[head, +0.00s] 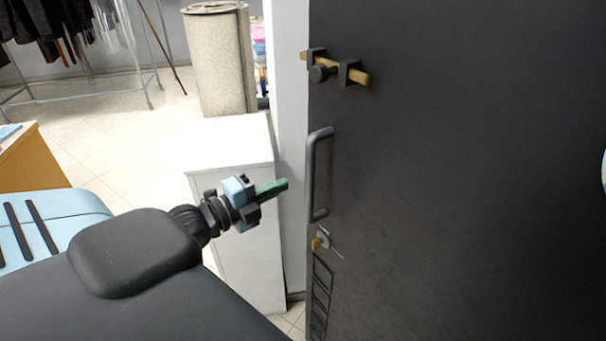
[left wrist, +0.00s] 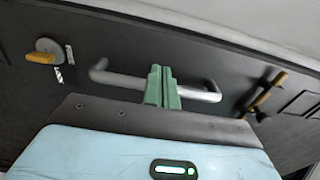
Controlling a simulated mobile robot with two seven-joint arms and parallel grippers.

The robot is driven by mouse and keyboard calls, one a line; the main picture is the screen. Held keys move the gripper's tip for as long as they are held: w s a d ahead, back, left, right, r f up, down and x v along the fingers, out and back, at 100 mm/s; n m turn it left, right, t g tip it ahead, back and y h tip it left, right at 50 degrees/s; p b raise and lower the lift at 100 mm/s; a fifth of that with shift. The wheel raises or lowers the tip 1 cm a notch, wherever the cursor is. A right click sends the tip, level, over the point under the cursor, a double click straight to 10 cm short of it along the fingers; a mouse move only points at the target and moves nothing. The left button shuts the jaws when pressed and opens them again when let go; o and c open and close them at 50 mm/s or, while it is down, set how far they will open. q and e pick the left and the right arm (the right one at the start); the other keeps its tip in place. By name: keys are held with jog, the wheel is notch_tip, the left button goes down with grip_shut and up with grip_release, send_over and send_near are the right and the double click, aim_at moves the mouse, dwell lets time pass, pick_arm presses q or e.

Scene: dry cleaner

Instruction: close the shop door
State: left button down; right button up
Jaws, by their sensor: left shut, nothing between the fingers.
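The shop door (head: 450,150) is a large dark panel filling the right of the head view. A grey vertical bar handle (head: 311,175) is near its left edge. A brass bolt (head: 340,68) sits above the handle and a brass-coloured lock knob (head: 316,243) below. My left gripper (head: 284,184), with green fingers, is shut and empty just left of the handle. In the left wrist view the fingers (left wrist: 161,86) overlap the middle of the handle (left wrist: 125,80); I cannot tell if they touch. My right gripper is not in view.
A white cabinet (head: 235,215) stands behind my left gripper, beside a pale post (head: 290,100). A beige cylindrical bin (head: 217,60) and a clothes rack (head: 75,85) stand farther back. Tiled floor (head: 130,150) is open at the left. A wooden counter (head: 30,160) is at the left edge.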

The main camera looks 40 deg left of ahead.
pick_arm(q)
jog(key=x, duration=0.7)
jog(key=shift+w+p, duration=0.15)
jog(key=shift+p, duration=0.25)
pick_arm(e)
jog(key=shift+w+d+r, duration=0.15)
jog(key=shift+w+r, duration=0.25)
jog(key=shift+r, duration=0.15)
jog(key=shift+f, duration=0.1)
